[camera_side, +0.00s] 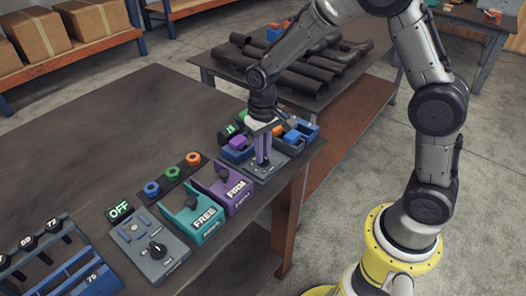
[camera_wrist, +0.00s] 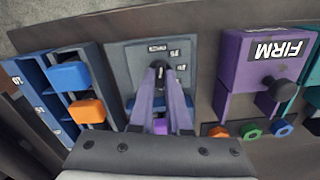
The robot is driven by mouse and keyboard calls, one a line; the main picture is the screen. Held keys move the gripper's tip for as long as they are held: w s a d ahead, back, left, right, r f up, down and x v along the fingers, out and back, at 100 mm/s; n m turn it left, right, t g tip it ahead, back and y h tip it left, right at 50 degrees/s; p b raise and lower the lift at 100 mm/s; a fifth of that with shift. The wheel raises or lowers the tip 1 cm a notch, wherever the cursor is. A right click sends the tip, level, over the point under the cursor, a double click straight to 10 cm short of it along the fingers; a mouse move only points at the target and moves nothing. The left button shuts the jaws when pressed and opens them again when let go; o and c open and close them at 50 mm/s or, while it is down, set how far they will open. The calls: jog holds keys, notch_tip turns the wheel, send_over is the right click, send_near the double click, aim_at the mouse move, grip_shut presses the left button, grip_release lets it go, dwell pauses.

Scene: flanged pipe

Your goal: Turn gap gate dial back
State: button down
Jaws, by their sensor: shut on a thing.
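A small grey panel (camera_wrist: 190,70) with white printed marks carries a dark dial (camera_wrist: 159,68), seen in the wrist view. My gripper (camera_wrist: 160,74) has purple fingers that come down over the dial and are closed on it. In the side view my gripper (camera_side: 263,161) points straight down onto the same grey panel (camera_side: 275,168) near the table's right edge. The fingers hide most of the dial, so its exact setting cannot be read.
Left of the panel stand a purple FIRM box (camera_side: 222,186), a teal FREE box (camera_side: 195,219) and a grey panel with an OFF display (camera_side: 119,211). Blue holders with coloured blocks (camera_side: 299,133) sit close behind my gripper. Bare tabletop (camera_side: 130,120) lies at the upper left.

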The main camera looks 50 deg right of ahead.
jog(key=shift+r+n, duration=0.1)
jog(key=shift+n, duration=1.1)
jog(key=c, duration=0.9)
grip_release()
notch_tip(320, 180, up, 14)
jog(key=shift+f, duration=0.1)
